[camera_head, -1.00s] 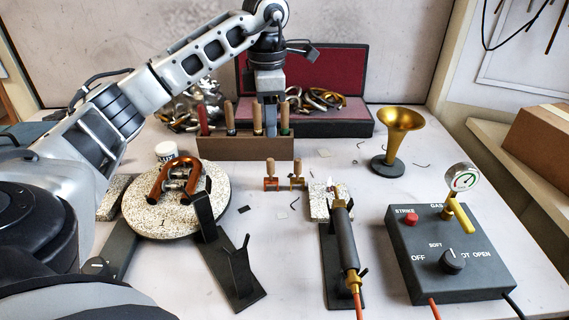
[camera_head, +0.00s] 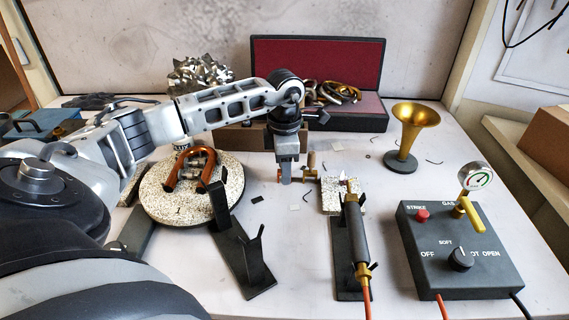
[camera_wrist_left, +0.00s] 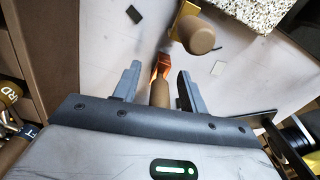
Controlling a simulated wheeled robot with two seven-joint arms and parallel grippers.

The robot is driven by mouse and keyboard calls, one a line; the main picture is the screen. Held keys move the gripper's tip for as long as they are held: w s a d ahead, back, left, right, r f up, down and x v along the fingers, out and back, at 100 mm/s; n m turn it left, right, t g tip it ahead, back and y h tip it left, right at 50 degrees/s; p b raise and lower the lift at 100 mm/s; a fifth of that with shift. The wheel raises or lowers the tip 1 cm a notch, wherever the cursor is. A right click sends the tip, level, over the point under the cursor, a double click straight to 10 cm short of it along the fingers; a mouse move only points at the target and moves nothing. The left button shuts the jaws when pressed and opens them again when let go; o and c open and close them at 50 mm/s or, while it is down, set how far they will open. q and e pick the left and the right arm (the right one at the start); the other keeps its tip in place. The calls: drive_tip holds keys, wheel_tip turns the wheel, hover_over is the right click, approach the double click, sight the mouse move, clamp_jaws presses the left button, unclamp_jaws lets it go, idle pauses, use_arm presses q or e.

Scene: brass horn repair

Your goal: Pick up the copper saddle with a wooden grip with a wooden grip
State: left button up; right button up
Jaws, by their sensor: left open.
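The copper saddle (camera_wrist_left: 163,64) with its wooden grip (camera_wrist_left: 159,93) stands on the table in the left wrist view. My left gripper (camera_wrist_left: 159,72) is open, and the wooden grip shows between its two fingers, with a gap on each side. In the head view my left gripper (camera_head: 287,177) points down at the saddle and hides most of it; only a bit of copper (camera_head: 278,176) shows. A second, brass-coloured saddle (camera_wrist_left: 184,14) with a wooden grip (camera_wrist_left: 197,34) stands close by; its grip also shows in the head view (camera_head: 311,159). My right gripper is not in view.
A round speckled board (camera_head: 160,207) with a copper bend (camera_head: 208,160) lies to the left. A speckled block (camera_head: 340,205) and a torch (camera_head: 354,228) on a stand are to the right. The tool rack (camera_head: 235,138) is behind my arm.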

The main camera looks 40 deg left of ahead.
use_arm(q)
drive_tip(key=shift+f, duration=0.1)
drive_tip(key=shift+c, duration=0.3)
clamp_jaws()
